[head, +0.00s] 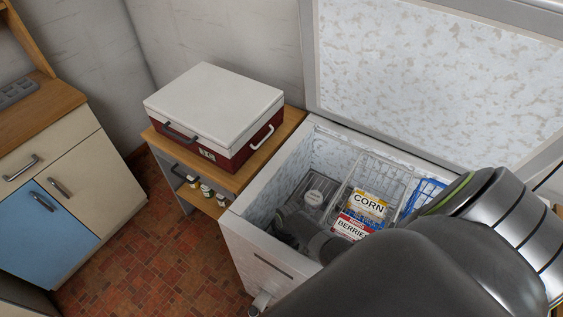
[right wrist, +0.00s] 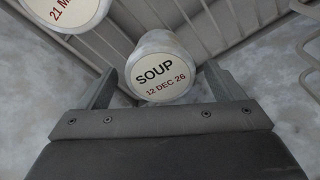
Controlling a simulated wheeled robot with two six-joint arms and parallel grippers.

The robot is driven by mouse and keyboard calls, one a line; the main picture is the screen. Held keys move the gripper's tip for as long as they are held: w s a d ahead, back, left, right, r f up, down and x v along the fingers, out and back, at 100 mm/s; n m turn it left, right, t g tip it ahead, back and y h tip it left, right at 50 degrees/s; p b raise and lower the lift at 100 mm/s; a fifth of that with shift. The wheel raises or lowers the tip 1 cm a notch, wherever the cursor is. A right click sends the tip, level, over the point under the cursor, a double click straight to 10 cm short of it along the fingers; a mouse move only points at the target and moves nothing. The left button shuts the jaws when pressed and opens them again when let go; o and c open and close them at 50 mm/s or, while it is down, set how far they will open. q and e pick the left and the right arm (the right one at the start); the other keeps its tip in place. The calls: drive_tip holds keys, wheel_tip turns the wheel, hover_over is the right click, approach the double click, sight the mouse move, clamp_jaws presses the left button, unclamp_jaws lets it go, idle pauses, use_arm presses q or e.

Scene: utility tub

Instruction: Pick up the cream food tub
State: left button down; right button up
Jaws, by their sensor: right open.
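A pale cream tub (right wrist: 160,72) marked SOUP 12 DEC 26 is in the right wrist view, between the two fingers of my right gripper (right wrist: 160,69). The fingers are open, one on each side of it, with gaps showing. A second pale tub (right wrist: 66,12), its label partly cut off, is at the upper left of that view. My right gripper (head: 284,218) reaches down inside the freezer, partly hidden by my arm. My left gripper is not in view.
The chest freezer (head: 262,262) has its frosted lid (head: 430,75) raised. A red and white cooler (head: 215,110) stands on the wooden cabinet at left.

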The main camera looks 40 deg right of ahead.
drive_tip(key=shift+c, duration=0.2)
drive_tip(key=c, duration=1.1)
drive_tip(key=shift+c, duration=0.2)
